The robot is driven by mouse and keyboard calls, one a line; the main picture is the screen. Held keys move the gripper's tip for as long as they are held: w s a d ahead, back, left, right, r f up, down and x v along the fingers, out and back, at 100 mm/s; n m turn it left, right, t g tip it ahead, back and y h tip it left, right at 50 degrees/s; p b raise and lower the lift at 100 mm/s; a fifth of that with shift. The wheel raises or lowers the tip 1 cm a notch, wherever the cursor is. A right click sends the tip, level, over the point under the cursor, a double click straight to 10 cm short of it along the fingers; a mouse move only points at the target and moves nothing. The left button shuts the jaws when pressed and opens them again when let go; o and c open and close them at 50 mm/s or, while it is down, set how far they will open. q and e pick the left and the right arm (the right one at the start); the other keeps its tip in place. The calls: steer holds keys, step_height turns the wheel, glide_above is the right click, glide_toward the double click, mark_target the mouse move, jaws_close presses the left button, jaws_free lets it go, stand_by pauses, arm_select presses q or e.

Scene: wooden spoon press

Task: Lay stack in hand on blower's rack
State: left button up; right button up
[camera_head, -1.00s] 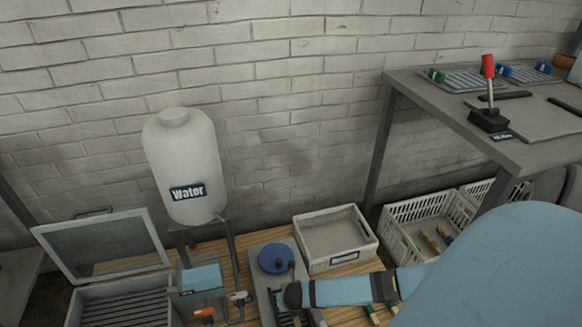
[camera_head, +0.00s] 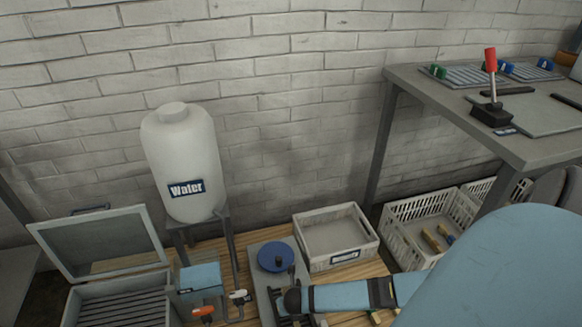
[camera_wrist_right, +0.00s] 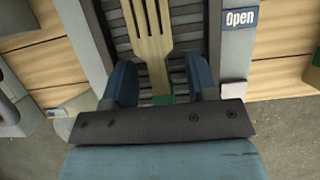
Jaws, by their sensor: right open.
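A wooden fork piece (camera_wrist_right: 153,45), seen from above in the right wrist view, has a green patch (camera_wrist_right: 163,99) at its near end. It lies over a dark slatted rack (camera_wrist_right: 187,32) set in a grey frame. I cannot tell how many pieces are stacked. My right gripper (camera_wrist_right: 161,77) is open, with one blue finger on each side of the fork and a gap to it. In the head view my right arm reaches in from the right, and its wrist hides most of the rack. My left gripper is not in view.
A blue disc (camera_head: 276,257) sits on the grey unit behind my wrist. A grey tray (camera_head: 335,237) and white crate (camera_head: 418,222) stand to the right. A water tank (camera_head: 184,155) and a lidded slatted box (camera_head: 122,306) are left. An "Open" label (camera_wrist_right: 240,18) is beside the rack.

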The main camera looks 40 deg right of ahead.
steer(key=shift+r, duration=0.4)
steer(key=p+v, duration=0.3)
steer(key=v, duration=0.2)
arm_select(q)
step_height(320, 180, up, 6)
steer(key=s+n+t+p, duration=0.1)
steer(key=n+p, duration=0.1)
steer(key=p, duration=0.1)
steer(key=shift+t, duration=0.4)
arm_select(e)
steer(key=v, duration=0.6)
steer(key=shift+s+r, duration=0.2)
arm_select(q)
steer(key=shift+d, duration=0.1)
arm_select(e)
steer(key=shift+s, duration=0.1)
